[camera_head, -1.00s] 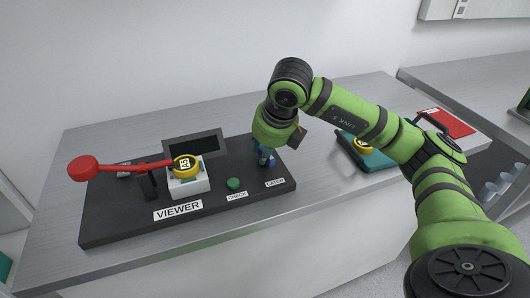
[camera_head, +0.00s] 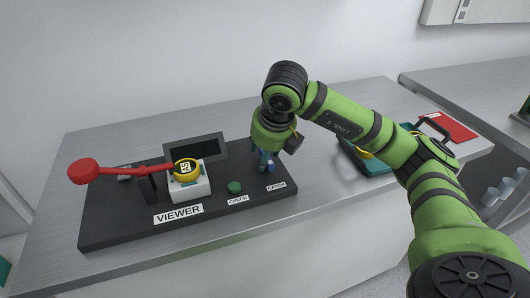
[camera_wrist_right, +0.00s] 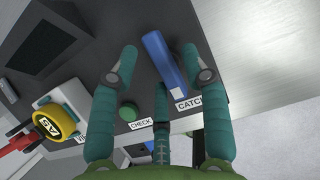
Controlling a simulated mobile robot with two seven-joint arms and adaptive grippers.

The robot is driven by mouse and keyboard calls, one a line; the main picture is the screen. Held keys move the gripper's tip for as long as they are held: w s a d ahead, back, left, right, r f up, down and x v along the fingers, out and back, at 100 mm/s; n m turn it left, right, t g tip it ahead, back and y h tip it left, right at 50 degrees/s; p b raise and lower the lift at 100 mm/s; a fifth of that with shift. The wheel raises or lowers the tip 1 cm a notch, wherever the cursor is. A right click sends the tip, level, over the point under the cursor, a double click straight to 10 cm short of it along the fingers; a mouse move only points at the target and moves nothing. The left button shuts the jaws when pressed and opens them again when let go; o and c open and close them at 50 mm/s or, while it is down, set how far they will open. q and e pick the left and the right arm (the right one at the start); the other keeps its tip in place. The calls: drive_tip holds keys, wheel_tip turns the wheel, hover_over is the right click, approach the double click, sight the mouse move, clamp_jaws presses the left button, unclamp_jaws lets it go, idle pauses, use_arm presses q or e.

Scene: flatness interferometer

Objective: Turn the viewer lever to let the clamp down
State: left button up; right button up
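The black viewer base (camera_head: 110,215) lies on the grey bench. Its red lever (camera_head: 120,170) runs from a big red knob at the left to the white block (camera_head: 188,189), and its end shows in the right wrist view (camera_wrist_right: 18,144). A yellow round piece (camera_head: 184,168) marked A5 sits on the block, and it also shows in the wrist view (camera_wrist_right: 54,122). A blue handle (camera_wrist_right: 163,60) stands beside the CATCH label. My right gripper (camera_wrist_right: 160,72) is open, its fingers spread around the blue handle, with gaps visible. My left gripper is not in view.
A green button (camera_head: 235,187) marked CHECK sits left of the catch. A dark screen (camera_head: 195,149) stands behind the block. A teal case (camera_head: 366,164) and a red sheet (camera_head: 447,127) lie to the right, behind my right arm. The bench front is clear.

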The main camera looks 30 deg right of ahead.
drive_tip(key=shift+r, duration=0.1)
drive_tip(key=v, duration=1.1)
drive_tip(key=shift+r, duration=0.35)
drive_tip(key=shift+s+a, duration=0.15)
